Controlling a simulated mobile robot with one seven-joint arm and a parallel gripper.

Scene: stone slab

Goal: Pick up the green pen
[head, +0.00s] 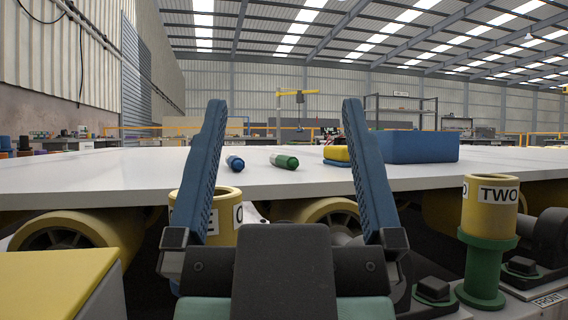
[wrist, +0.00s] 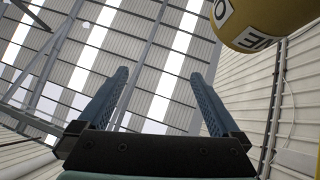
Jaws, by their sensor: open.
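A green pen (head: 284,161), short and thick with a pale barrel and a green end, lies on the white slab (head: 120,172). It shows between the fingers of my gripper (head: 278,105) in the head view, farther off than the fingers. A similar blue-ended pen (head: 235,163) lies just left of it. My gripper is open and empty, with its blue fingers raised in front of the slab's near edge. In the wrist view my gripper (wrist: 158,75) points up at the roof, and no pen shows there.
A blue box (head: 418,147) stands on the slab to the right, with a yellow object (head: 337,153) beside it, partly behind my right finger. Yellow cylinders, one marked TWO (head: 490,208), stand in front of the slab. The slab's left part is clear.

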